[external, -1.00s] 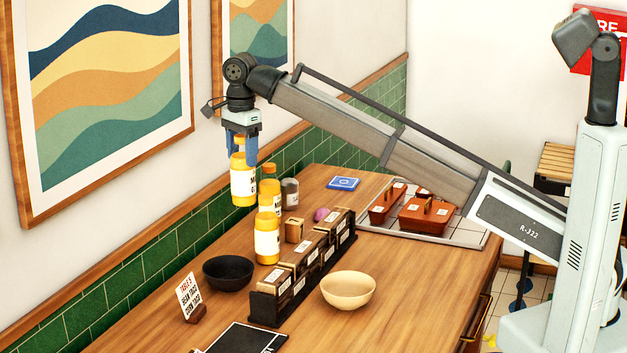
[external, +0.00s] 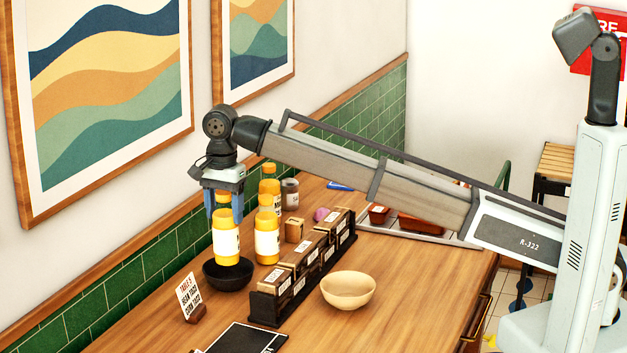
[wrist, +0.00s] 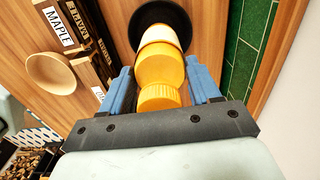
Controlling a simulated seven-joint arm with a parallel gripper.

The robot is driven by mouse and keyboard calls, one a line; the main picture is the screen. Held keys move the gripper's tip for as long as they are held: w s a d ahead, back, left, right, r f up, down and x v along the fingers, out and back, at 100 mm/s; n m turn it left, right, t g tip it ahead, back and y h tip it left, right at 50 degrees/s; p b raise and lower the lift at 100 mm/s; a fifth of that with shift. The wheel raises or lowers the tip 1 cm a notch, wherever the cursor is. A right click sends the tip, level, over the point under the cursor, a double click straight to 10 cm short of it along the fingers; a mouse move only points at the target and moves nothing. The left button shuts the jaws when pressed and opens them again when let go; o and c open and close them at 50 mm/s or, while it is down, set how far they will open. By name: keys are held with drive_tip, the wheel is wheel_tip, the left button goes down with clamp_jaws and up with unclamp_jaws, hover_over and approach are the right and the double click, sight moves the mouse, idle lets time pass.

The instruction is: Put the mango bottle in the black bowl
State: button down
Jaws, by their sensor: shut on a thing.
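My gripper (external: 224,203) is shut on a yellow bottle (external: 226,243) with a white label, which I take to be the mango bottle. The label's wording is not readable. The bottle is upright, with its lower end over or inside the black bowl (external: 228,276); I cannot tell whether it touches the bowl. In the wrist view the blue fingers (wrist: 163,90) flank the bottle (wrist: 158,68), and the black bowl (wrist: 177,20) shows beyond its far end. Similar yellow bottles stand on the counter to the right, one in front (external: 267,240) and one behind with an orange cap (external: 269,183).
A dark rack of labelled boxes (external: 300,268) stands right of the black bowl, with a cream bowl (external: 348,290) beyond it. A small sign (external: 190,296) stands just left of the black bowl. The green tiled wall (external: 135,280) is close on the left.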

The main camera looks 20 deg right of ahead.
sight(224, 192)
drive_tip(key=shift+f, duration=2.85)
drive_tip(key=shift+c, duration=1.2)
unclamp_jaws()
wheel_tip(224, 192, up, 12)
drive_tip(key=shift+r, duration=0.15)
